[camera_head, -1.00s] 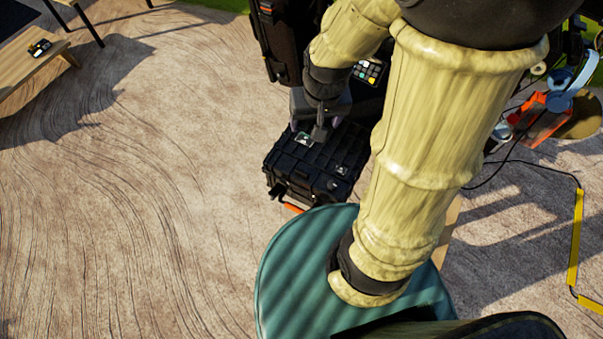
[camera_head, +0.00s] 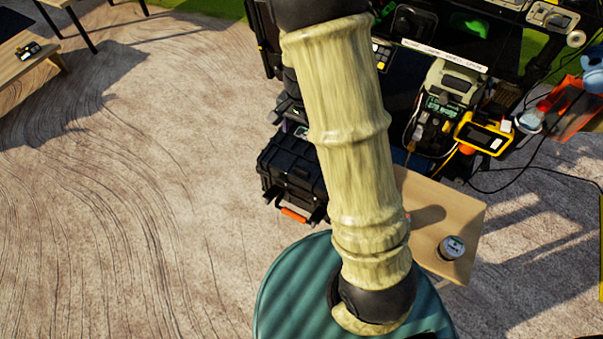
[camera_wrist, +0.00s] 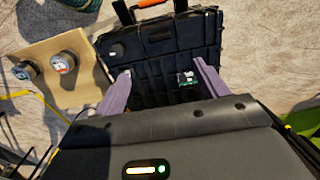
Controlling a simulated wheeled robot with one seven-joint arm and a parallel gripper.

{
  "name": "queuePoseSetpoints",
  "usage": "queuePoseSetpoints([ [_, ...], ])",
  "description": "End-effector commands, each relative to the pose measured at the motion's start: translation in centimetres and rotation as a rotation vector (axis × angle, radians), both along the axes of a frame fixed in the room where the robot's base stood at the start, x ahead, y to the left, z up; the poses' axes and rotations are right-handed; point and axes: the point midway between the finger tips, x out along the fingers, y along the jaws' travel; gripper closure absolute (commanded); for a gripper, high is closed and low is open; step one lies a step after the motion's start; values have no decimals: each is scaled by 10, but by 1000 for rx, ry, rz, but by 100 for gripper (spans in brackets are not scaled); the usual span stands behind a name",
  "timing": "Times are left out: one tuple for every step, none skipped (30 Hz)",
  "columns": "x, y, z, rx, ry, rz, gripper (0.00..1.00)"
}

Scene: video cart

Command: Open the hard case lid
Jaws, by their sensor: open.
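The black hard case (camera_head: 290,172) lies on the floor in front of the cart, its lid apparently shut. Its orange handle (camera_head: 293,215) faces my base; my arm hides the case's right part. In the wrist view the ribbed black case (camera_wrist: 165,50) fills the upper middle, with the orange handle (camera_wrist: 155,33) at its far edge. My gripper (camera_wrist: 162,70) is open, its two purple-grey fingers spread over the case with nothing between them. A small light-coloured fitting (camera_wrist: 187,78) shows beside the right finger. Whether the fingers touch the case cannot be told.
A cart (camera_head: 470,35) loaded with equipment stands behind, with a yellow device (camera_head: 485,135) and cables at its right. Open floor lies to the left.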

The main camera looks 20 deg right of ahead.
Motion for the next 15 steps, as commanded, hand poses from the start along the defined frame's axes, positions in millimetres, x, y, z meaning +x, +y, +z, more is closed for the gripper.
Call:
queuePoseSetpoints([
  [1, 0, -2, -1, 1, -3, 27],
  [1, 0, -1, -1, 1, -4, 27],
  [1, 0, -1, -1, 1, -5, 27],
  [1, 0, 0, -1, 1, -4, 27],
  [0, 0, 0, -1, 1, -4, 27],
  [0, 0, 0, -1, 1, -4, 27],
  [0, 0, 0, -1, 1, -4, 27],
  [0, 0, 0, -1, 1, -4, 27],
  [0, 0, 0, -1, 1, -4, 27],
  [0, 0, -1, -1, 1, -4, 27],
  [0, -1, -2, -1, 1, -4, 27],
  [0, -1, -3, 0, 1, -4, 27],
  [0, -1, -5, -1, 2, -4, 27],
  [0, -1, -8, -1, 2, -5, 27],
  [0, -1, -12, -1, 1, -5, 27],
])
